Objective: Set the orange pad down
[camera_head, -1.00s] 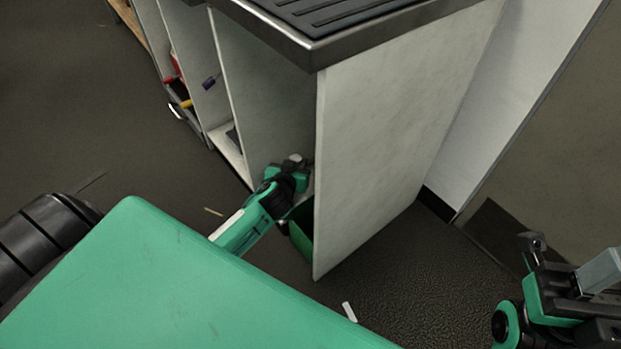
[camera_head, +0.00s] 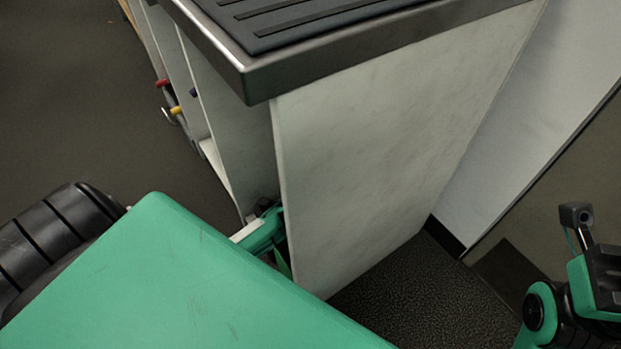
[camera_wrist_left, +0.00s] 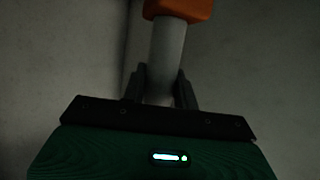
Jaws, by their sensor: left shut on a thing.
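In the left wrist view my left gripper (camera_wrist_left: 160,92) is shut on the pale grey shaft of the orange pad. The pad's orange part (camera_wrist_left: 180,9) shows at the top edge, cut off by the frame. In the head view my left forearm (camera_head: 262,232) reaches into the cabinet's open side. The left fingers and the pad are hidden there behind the end panel. Part of my right arm's end (camera_head: 590,275) shows at the right edge; its fingertips cannot be made out.
The cabinet (camera_head: 370,170) has a pale end panel and a dark ribbed top (camera_head: 300,22) with a metal edge. Red, yellow and blue-tipped items (camera_head: 176,110) show in farther bays. Pale dividers stand close to my left arm. Dark floor is open at left.

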